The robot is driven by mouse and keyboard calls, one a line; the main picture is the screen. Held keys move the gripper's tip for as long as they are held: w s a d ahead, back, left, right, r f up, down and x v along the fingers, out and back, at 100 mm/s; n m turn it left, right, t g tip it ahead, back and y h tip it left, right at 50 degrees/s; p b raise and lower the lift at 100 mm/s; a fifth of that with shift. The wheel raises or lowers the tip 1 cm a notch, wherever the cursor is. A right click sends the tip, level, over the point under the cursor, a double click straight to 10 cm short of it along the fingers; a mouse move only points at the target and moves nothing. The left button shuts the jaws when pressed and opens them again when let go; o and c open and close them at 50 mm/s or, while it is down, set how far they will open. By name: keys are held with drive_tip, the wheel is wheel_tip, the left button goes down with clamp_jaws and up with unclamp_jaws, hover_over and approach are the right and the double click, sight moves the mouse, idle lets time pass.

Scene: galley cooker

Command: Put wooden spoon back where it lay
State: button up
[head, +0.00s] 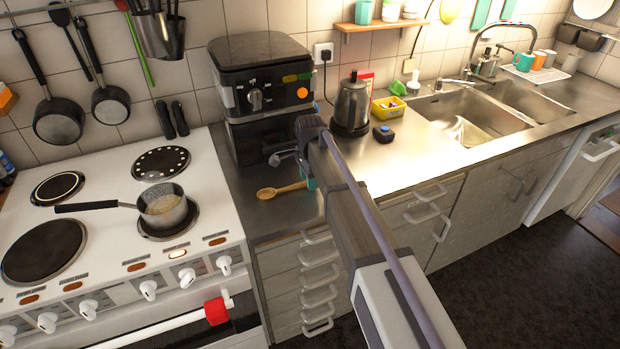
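The wooden spoon (284,190) lies on the steel counter between the cooker and my arm, in front of the black countertop appliance. Its bowl points left and its handle runs right towards my wrist. My gripper (286,157) is at the end of my arm, above and behind the spoon in the picture. The fingers are small and partly hidden by my wrist, so I cannot tell whether they are open or shut. The spoon looks apart from the fingers and resting on the counter. A small teal thing (311,184) shows beside the handle's end, mostly hidden by my arm.
A saucepan (165,209) stands on the white cooker (110,265) at left. The black appliance (262,85) stands behind the spoon. Counter before the sink (470,125) is clear.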

drive_tip(key=shift+o, duration=1.1)
wheel_tip(320, 180, up, 11)
drive_tip(key=p, duration=1)
drive_tip(key=shift+p, duration=0.4)
drive_tip(key=shift+f, duration=0.1)
